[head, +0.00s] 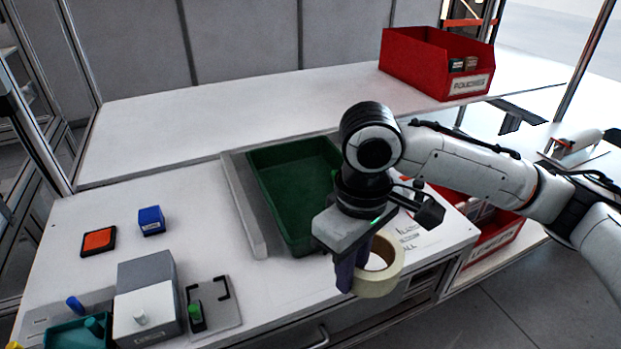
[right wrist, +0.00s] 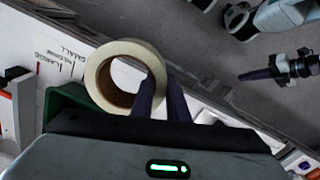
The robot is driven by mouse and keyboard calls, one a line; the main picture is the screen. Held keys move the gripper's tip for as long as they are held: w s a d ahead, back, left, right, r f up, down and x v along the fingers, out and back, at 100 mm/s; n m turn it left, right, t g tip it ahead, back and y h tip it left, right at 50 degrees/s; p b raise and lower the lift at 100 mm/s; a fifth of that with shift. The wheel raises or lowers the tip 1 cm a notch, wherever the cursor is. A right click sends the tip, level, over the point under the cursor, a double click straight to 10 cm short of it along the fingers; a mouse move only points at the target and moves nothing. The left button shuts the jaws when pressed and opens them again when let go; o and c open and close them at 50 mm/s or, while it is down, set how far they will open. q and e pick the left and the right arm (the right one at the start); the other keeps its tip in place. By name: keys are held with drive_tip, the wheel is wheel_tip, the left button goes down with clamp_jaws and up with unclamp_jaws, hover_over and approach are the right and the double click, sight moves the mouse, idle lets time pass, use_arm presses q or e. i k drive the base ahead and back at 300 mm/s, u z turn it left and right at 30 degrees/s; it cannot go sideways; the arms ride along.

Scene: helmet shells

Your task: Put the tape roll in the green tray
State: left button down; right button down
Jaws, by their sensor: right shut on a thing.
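The cream tape roll (head: 387,275) is held in my right gripper (head: 352,268), whose dark fingers are shut on the roll's wall. In the right wrist view the tape roll (right wrist: 104,82) hangs at the fingertips of my right gripper (right wrist: 160,85), its hole facing the camera. The roll is off the table, at its front edge and right of the tray in the head view. The green tray (head: 277,196) lies on the table, empty where it shows; my right arm hides its right side. What looks like my left gripper (right wrist: 262,73) shows small in the right wrist view, its opening unclear.
A red bin (head: 425,66) stands on the raised back shelf, and another red bin (head: 497,240) sits low at the right. A grey bar (head: 243,205) lies along the tray's left side. A blue box (head: 151,221), an orange-topped pad (head: 98,241) and grey blocks (head: 147,290) stand left.

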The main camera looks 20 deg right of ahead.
sight(316, 204)
drive_tip(key=u, duration=2.75)
drive_tip(key=k, duration=1.05)
drive_tip(key=z, duration=2.15)
drive_tip(key=i, duration=0.5)
